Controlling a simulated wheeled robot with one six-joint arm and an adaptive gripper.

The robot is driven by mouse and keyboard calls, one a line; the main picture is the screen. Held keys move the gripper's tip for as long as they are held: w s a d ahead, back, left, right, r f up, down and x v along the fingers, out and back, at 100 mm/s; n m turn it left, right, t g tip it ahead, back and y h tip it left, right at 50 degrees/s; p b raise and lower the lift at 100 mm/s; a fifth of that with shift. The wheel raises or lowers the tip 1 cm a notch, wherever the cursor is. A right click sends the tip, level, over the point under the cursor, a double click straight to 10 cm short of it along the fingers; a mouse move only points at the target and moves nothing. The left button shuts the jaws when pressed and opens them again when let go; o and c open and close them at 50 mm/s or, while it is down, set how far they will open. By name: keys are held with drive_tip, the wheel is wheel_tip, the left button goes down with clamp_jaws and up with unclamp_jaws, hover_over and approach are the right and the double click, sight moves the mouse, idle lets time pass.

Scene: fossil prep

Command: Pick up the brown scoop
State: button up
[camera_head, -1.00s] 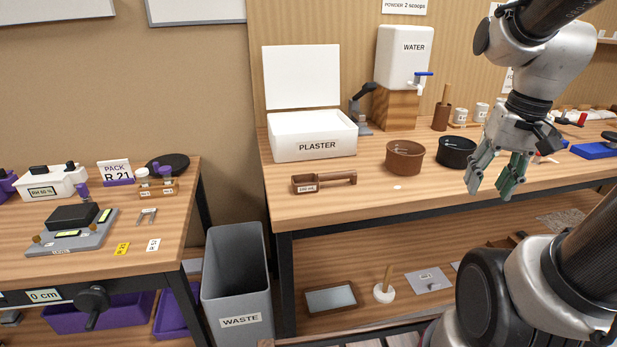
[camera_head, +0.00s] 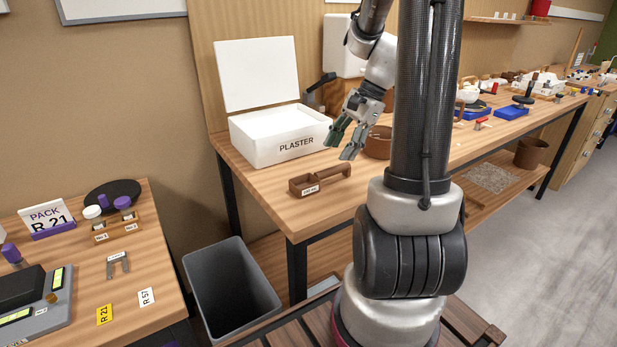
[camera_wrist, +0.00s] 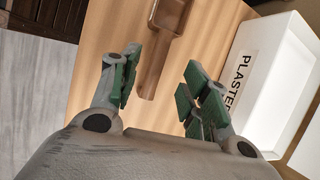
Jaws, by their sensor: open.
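The brown scoop (camera_head: 313,181) lies on the wooden bench near its front left corner, in front of the plaster box. It has a box-shaped bowl with a small white label, and its handle points right. My gripper (camera_head: 346,142) is open and empty, above and behind the handle end in the head view. In the wrist view the scoop's handle (camera_wrist: 148,70) runs between the open green-padded fingers (camera_wrist: 158,85), with the bowl (camera_wrist: 169,17) at the top edge. The fingers look apart from the handle.
The white plaster box (camera_head: 262,142) with raised lid stands close to the scoop. A brown bowl (camera_head: 377,146) is right of my gripper, partly hidden by my arm. A grey waste bin (camera_head: 228,285) stands below the bench's left end. Bare bench top lies around the scoop.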

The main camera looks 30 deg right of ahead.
sight(329, 169)
drive_tip(key=shift+m, duration=0.3)
drive_tip(key=x, duration=0.8)
drive_tip(key=shift+s, duration=0.1)
clamp_jaws()
